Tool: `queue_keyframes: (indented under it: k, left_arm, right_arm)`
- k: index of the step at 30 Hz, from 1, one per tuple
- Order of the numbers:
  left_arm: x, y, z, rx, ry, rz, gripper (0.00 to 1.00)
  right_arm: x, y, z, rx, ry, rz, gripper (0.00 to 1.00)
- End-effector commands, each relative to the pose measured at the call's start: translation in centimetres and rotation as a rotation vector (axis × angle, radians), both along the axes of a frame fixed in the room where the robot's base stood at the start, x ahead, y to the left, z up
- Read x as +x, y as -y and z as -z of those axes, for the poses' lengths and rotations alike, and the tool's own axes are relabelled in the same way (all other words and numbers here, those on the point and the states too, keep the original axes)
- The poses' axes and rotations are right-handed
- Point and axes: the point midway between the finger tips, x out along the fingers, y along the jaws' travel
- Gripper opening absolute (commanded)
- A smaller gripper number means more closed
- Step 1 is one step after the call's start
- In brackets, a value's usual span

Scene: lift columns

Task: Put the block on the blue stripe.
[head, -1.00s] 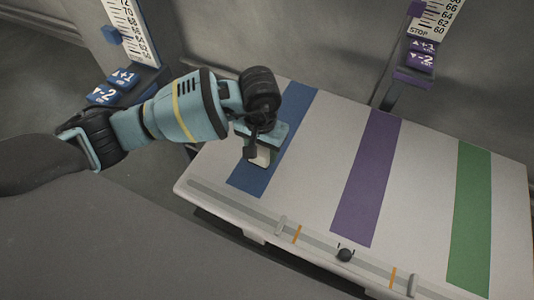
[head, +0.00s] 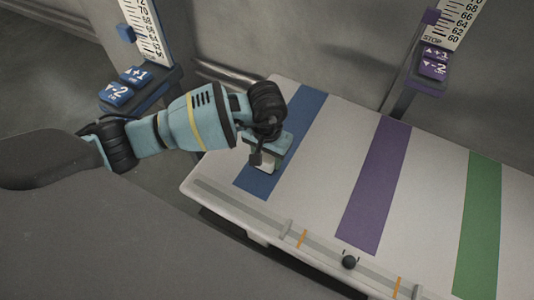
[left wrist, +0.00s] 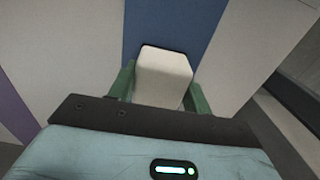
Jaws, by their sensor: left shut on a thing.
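The block (left wrist: 163,75) is white with rounded edges. In the left wrist view it sits between the two green fingers of my left gripper (left wrist: 160,88), which is shut on it. In the head view the block (head: 267,168) shows only in part under my left gripper (head: 264,160). The blue stripe (head: 303,112) runs across the left part of the white table, and the block is over it. The stripe (left wrist: 170,25) also shows behind the block in the left wrist view. I cannot tell whether the block touches the stripe. My right gripper is not in view.
A purple stripe (head: 377,185) and a green stripe (head: 479,225) lie farther right on the white table (head: 330,150). A small dark knob (head: 349,262) is at its front edge. Blue buttons (head: 127,84) and purple buttons (head: 434,62) stand on columns behind.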

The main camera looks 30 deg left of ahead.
Motion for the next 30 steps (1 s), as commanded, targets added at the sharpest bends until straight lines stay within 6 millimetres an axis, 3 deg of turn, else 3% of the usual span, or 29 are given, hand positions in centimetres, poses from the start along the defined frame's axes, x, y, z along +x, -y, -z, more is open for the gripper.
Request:
queue_keyframes:
  k: [1,2,6,19,30]
  left_arm:
    - [0.1,0.0,0.0,-0.002,0.004,0.000,0.00]
    - [0.0,0.0,0.2,0.000,-0.001,0.000,0.53]
    - [0.0,0.0,0.1,0.000,0.000,0.000,0.71]
    - [0.1,0.0,-0.9,-0.001,0.003,0.000,0.71]
    - [0.1,0.0,-7.9,0.000,0.004,0.000,0.71]
  right_arm:
    - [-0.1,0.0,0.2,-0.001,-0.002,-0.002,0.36]
    - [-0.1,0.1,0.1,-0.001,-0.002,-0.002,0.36]
    - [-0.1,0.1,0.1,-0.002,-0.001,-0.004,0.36]
    - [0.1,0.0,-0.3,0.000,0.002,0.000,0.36]
    - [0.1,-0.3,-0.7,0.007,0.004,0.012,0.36]
